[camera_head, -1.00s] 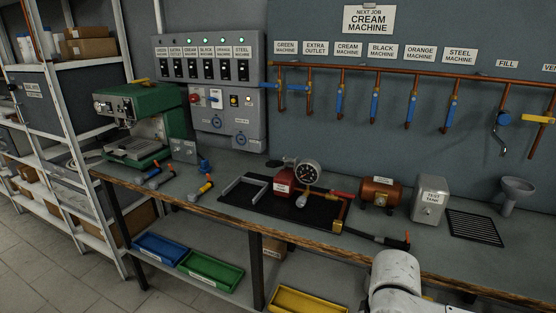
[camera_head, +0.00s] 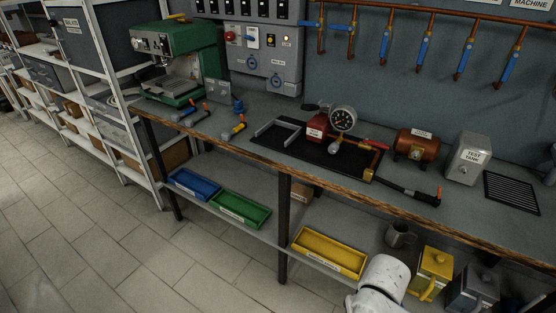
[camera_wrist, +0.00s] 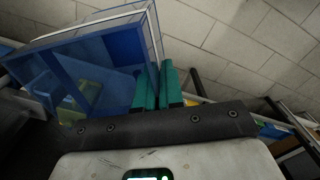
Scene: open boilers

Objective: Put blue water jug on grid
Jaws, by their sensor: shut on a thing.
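In the wrist view, a see-through blue jug (camera_wrist: 90,65) with a pale rim fills the upper left, seen from close by and tilted in the picture. My gripper (camera_wrist: 158,85) has teal fingers shut at the jug's right side, with a thin part of it between them. The exact grasped part is hard to make out. In the head view, the black slatted grid (camera_head: 512,192) lies bare on the bench at the far right, beside the grey test tank (camera_head: 467,158). My gripper and the blue jug do not show in the head view; only a white arm link does.
The lower shelf holds a yellow jug (camera_head: 433,270), a dark grey jug (camera_head: 472,290), a grey mug (camera_head: 399,235), and yellow, green and blue trays. A copper tank (camera_head: 417,145) and a hose assembly (camera_head: 405,188) sit on the bench left of the test tank.

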